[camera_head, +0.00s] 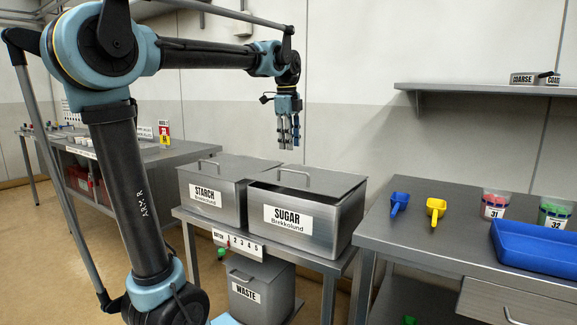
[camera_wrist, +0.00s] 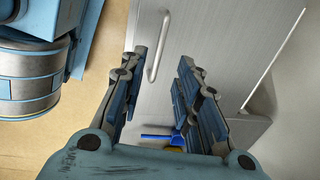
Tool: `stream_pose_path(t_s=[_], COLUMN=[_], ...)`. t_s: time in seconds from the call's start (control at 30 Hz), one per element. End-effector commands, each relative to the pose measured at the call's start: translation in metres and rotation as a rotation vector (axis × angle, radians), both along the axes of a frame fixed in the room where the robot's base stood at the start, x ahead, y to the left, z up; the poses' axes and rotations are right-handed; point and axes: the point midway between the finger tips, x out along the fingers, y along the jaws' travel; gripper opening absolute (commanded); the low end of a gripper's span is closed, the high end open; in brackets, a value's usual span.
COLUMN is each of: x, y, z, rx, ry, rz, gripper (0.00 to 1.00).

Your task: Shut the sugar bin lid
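The sugar bin (camera_head: 325,225) is a steel box labelled "SUGAR" on the low stand. Its flat steel lid (camera_head: 335,184) with a bar handle (camera_head: 294,175) lies over the top, and a dark gap shows under the lid's edge near the handle, so it looks slightly raised there.
The starch bin (camera_head: 207,200) stands close on the left, its lid down. A waste bin (camera_head: 258,285) sits below. The right table (camera_head: 460,240) holds a blue scoop (camera_head: 398,201), a yellow scoop (camera_head: 435,208), tubs and a blue tray (camera_head: 540,246). A wall shelf (camera_head: 470,88) is upper right.

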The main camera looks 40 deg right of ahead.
Motion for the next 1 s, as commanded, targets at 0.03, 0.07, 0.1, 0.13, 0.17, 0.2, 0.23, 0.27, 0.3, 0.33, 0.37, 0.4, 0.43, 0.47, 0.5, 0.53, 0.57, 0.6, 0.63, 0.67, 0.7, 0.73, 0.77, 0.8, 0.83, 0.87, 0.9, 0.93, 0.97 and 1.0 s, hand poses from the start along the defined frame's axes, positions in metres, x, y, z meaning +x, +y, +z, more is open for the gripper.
stream_pose_path(t_s=[0.03, 0.07, 0.1, 0.13, 0.17, 0.2, 0.23, 0.27, 0.3, 0.33, 0.37, 0.4, 0.43, 0.47, 0.5, 0.53, 0.57, 0.6, 0.63, 0.67, 0.7, 0.73, 0.77, 0.8, 0.83, 0.87, 0.9, 0.93, 0.97, 1.0], x=[0.000, 0.001, 0.001, 0.001, 0.001, 0.001, 0.001, 0.002, 0.002, 0.002, 0.002, 0.002, 0.002, 0.002, 0.002, 0.002, 0.002, 0.003, 0.003, 0.003, 0.003, 0.003, 0.003, 0.003, 0.003, 0.003, 0.003, 0.003, 0.003, 0.003], y=[-0.001, -0.002, -0.003, -0.003, -0.004, -0.005, -0.006, -0.006, -0.007, -0.007, -0.008, -0.008, -0.009, -0.009, -0.009, -0.009, -0.010, -0.010, -0.010, -0.010, -0.010, -0.010, -0.010, -0.010, -0.010, -0.010, -0.010, -0.010, -0.010, -0.010], z=[-0.009, -0.015, -0.021, -0.027, -0.032, -0.039, -0.044, -0.048, -0.055, -0.059, -0.063, -0.068, -0.071, -0.074, -0.077, -0.080, -0.082, -0.084, -0.085, -0.085, -0.086, -0.087, -0.087, -0.087, -0.087, -0.087, -0.087, -0.087, -0.087, -0.087], rx=[0.000, 0.000, 0.000, 0.000, 0.000, 0.000, 0.000, 0.000, 0.000, 0.000, 0.000, 0.000, 0.000, 0.000, 0.000, 0.000, 0.000, 0.000, 0.000, 0.000, 0.000, 0.000, 0.000, 0.000, 0.000, 0.000, 0.000, 0.000, 0.000, 0.000], ry=[0.000, 0.000, 0.000, 0.000, 0.000, 0.000, 0.000, 0.000, 0.000, 0.000, 0.000, 0.000, 0.000, 0.000, 0.000, 0.000, 0.000, 0.000, 0.000, 0.000, 0.000, 0.000, 0.000, 0.000, 0.000, 0.000, 0.000, 0.000, 0.000, 0.000], rz=[0.000, 0.000, 0.000, 0.000, 0.000, 0.000, 0.001, 0.001, 0.001, 0.001, 0.001, 0.001, 0.001, 0.001, 0.001, 0.001, 0.001, 0.001, 0.001, 0.001, 0.001, 0.001, 0.001, 0.001, 0.001, 0.001, 0.001, 0.001, 0.001, 0.001], gripper=[0.30, 0.30, 0.30, 0.30, 0.30, 0.30, 0.30, 0.30, 0.30, 0.30, 0.30, 0.30, 0.30, 0.30, 0.30, 0.30, 0.30, 0.30, 0.30, 0.30, 0.30, 0.30, 0.30, 0.30, 0.30, 0.30, 0.30, 0.30, 0.30, 0.21])
